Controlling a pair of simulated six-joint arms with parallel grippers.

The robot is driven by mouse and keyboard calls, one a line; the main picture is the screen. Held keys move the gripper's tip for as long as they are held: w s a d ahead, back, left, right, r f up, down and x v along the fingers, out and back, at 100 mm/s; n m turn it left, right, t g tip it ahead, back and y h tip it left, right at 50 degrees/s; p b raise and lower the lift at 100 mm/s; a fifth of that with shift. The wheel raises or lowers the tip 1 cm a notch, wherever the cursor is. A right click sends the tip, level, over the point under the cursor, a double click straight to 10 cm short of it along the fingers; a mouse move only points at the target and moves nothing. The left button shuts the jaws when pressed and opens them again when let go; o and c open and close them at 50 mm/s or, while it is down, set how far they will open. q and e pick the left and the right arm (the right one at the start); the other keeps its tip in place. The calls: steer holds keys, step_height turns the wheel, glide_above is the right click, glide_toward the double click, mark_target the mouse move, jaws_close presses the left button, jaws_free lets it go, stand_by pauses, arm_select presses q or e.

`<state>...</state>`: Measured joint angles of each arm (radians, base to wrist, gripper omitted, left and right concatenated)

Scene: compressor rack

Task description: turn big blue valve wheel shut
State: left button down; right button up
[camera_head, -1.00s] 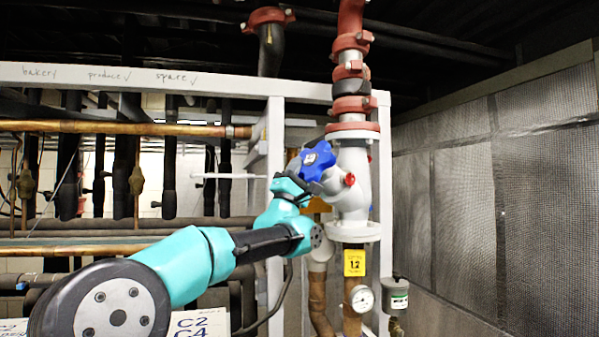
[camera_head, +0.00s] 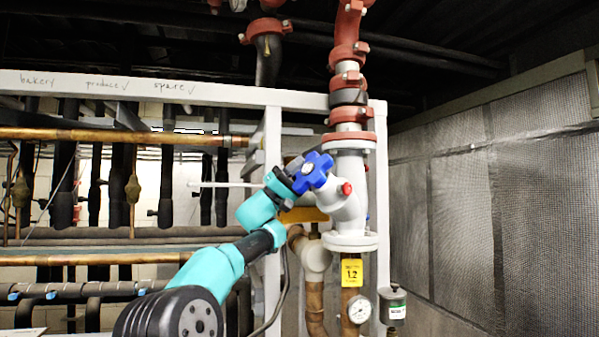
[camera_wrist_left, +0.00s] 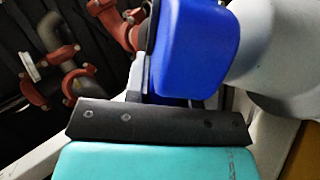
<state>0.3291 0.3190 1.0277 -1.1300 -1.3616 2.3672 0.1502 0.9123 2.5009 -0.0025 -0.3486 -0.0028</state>
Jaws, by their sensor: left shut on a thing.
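The big blue valve wheel (camera_head: 313,171) sits on the upper left side of a light grey valve body (camera_head: 347,196) on the vertical pipe. My left gripper (camera_head: 292,176) is at the wheel's left edge, shut on its rim. In the left wrist view a blue lobe of the wheel (camera_wrist_left: 195,50) fills the upper middle, just beyond the dark gripper body (camera_wrist_left: 160,122). The fingertips are mostly hidden behind the wheel and the gripper body. My right gripper is not in view.
White frame posts (camera_head: 273,210) stand close left of the valve. A yellow tag (camera_head: 352,272), a round gauge (camera_head: 360,310) and a grey canister (camera_head: 395,302) sit below it. A mesh-covered wall (camera_head: 490,200) is at the right.

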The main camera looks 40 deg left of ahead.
arm_select(q)
steer(key=shift+w+r+m+g+h, duration=0.15)
steer(key=shift+m+g+h, duration=0.15)
steer(key=shift+m+g, duration=0.5)
steer(key=shift+d+r+g, duration=0.1)
steer(key=shift+g, duration=0.5)
steer(key=c, duration=1)
jaws_free()
steer(key=shift+o, duration=0.2)
steer(key=shift+n+t, duration=0.6)
steer(key=shift+t, duration=0.4)
